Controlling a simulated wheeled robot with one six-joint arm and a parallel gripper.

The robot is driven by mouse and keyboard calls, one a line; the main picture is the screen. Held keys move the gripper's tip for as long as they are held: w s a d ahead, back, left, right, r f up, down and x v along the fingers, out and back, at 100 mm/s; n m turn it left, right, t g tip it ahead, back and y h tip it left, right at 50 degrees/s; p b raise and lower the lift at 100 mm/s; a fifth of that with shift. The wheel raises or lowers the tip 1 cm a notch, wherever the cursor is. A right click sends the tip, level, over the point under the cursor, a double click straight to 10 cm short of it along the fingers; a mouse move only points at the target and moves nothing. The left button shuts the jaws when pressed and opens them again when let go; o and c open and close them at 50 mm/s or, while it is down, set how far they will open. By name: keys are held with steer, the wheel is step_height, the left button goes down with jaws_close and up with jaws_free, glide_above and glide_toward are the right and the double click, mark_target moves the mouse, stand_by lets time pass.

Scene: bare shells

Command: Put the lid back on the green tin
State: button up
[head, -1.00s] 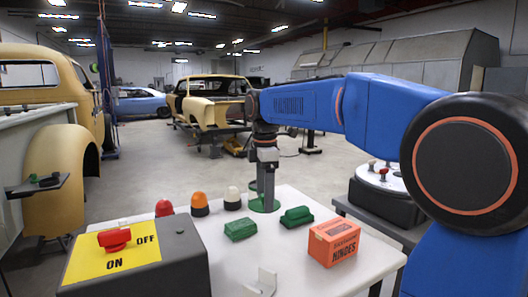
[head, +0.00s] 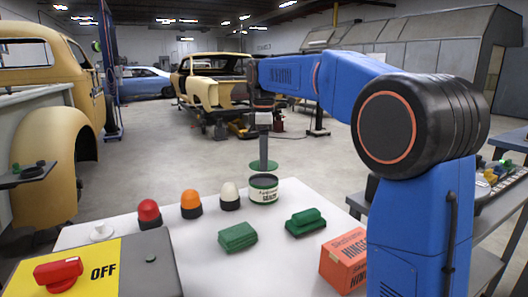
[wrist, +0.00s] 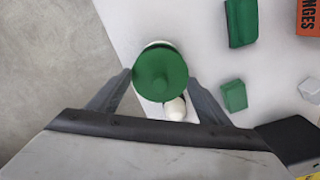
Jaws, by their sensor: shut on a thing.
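The green lid (head: 257,166) is a flat disc with a small knob, held by my gripper (head: 263,150), which points down. In the wrist view the lid (wrist: 160,68) sits between the two fingers of my gripper (wrist: 160,80). The green tin (head: 263,190), with a pale label band, stands upright at the back edge of the white table. The lid is just above the tin's top, with a small gap in the head view. In the wrist view the lid hides most of the tin; a pale edge shows around it.
Red (head: 149,213), orange (head: 191,204) and white (head: 230,196) beacons stand left of the tin. Two green blocks (head: 237,237) (head: 305,222) and an orange hinges box (head: 345,262) lie nearer. A switch box (head: 95,268) fills the front left. Bare table lies between.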

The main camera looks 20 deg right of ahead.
steer(key=shift+f, duration=2.15)
stand_by(0.9)
steer(key=o, duration=1.1)
steer(key=shift+o, duration=0.8)
steer(key=shift+r, duration=3.45)
jaws_close()
